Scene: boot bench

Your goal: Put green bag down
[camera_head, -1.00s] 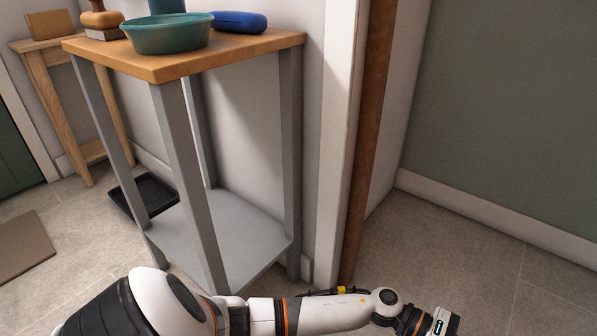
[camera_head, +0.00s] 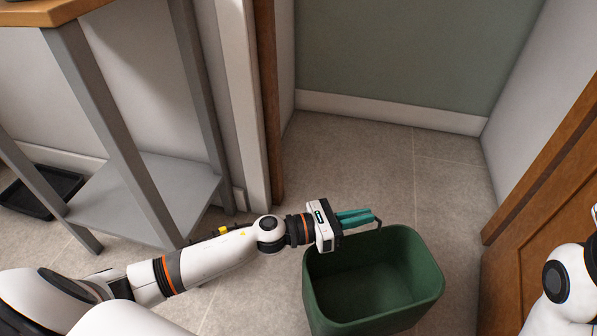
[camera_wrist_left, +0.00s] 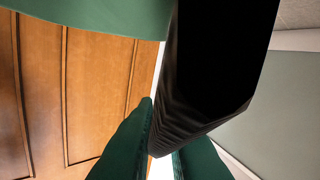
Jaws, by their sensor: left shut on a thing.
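The green bag (camera_head: 425,295) is a dark green, open-topped, box-shaped container below my left gripper in the head view. My left gripper (camera_head: 372,218), with teal fingers, is over its far rim, and a thin dark strap or handle is at the fingertips. In the left wrist view the green fingers (camera_wrist_left: 160,145) close on a broad black piece (camera_wrist_left: 215,70), apparently the bag's handle. A green surface (camera_wrist_left: 100,15) fills the upper left there. The bag's bottom is hidden, so I cannot tell whether it touches the floor. Only a white part of my right arm shows; its gripper is out of view.
A grey-legged bench with a wooden top (camera_head: 45,12) and a low grey shelf (camera_head: 150,195) stands at left. A black tray (camera_head: 45,190) lies on the floor beyond it. A brown wooden door (camera_head: 545,240) is at right. Bare floor (camera_head: 370,155) lies behind the bag.

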